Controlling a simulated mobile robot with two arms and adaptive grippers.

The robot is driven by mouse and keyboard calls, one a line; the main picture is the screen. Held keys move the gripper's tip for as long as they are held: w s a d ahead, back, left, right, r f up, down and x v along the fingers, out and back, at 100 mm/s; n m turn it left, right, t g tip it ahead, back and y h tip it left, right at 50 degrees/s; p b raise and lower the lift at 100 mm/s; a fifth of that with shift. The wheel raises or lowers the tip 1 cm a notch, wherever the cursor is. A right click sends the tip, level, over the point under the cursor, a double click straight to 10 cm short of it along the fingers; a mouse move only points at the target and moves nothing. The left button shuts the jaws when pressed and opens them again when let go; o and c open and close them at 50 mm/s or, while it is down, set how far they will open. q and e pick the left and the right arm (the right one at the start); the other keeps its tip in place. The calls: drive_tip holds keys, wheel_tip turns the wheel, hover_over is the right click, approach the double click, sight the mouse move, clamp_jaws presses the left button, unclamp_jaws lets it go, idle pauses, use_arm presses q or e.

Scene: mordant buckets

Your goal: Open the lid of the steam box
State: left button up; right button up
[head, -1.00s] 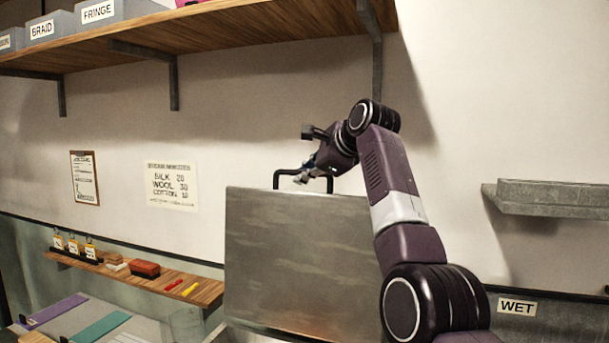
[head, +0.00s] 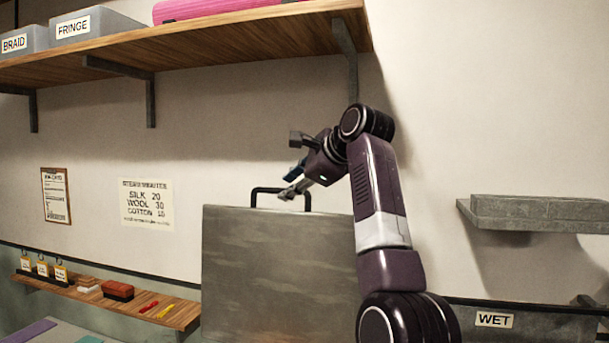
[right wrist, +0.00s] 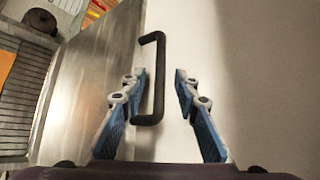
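The steam box lid (head: 280,262) is a grey metal panel standing upright, with a black bar handle (head: 282,189) on its top edge. My right gripper (head: 288,188) is at the handle. In the right wrist view, my right gripper (right wrist: 160,74) has its two blue-and-grey fingers apart. The black handle (right wrist: 157,80) shows between them, closer to the left finger and with a gap to the right one. The lid (right wrist: 88,85) fills the left of that view, and part of a slatted rack (right wrist: 18,105) shows beyond it. My left gripper is not in view.
A wooden shelf (head: 200,48) with labelled bins (head: 95,27) hangs above. A low ledge (head: 165,308) with small items is at the left. A grey wall shelf (head: 535,213) and a dark bin marked WET (head: 545,325) are at the right. The wall behind is close.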

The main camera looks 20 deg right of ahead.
drive_tip(key=v, duration=0.7)
drive_tip(key=shift+s, duration=0.15)
